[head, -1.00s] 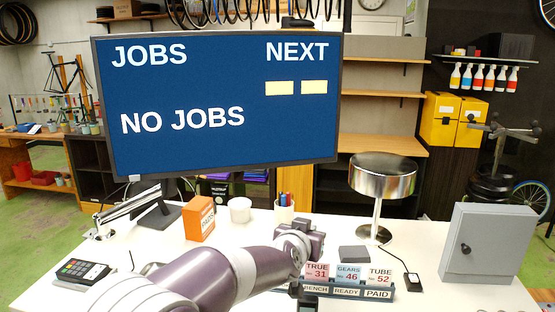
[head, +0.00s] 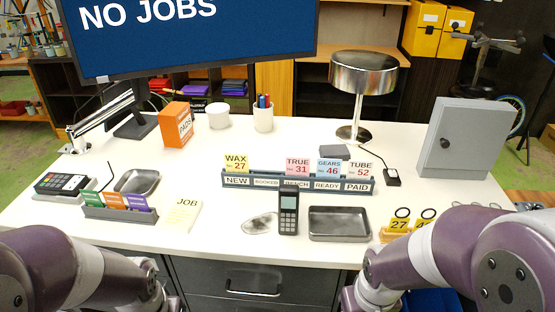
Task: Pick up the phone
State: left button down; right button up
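The phone (head: 289,211) is a dark handset with a small screen and a keypad. It stands upright near the front middle of the white desk, in front of the card rack. Its base is not clearly visible. Purple and white links of my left arm show at the lower left and of my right arm at the lower right. Both grippers are out of the picture, below the desk's front edge, so their state is hidden. Nothing touches the phone.
A card rack (head: 331,187) stands right behind the phone. A metal tray (head: 340,224) lies to its right, a clear mouse-like object (head: 260,220) to its left. Numbered yellow tags (head: 399,226) sit at right. A lamp (head: 362,75) and a grey box (head: 464,140) stand farther back.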

aim_at(289, 195)
jog(key=i+j+z, duration=0.1)
jog(key=j, duration=0.7)
jog(key=i+j+z, duration=0.1)
jog(key=j, duration=0.7)
jog(key=i+j+z, duration=0.1)
jog(key=j, duration=0.7)
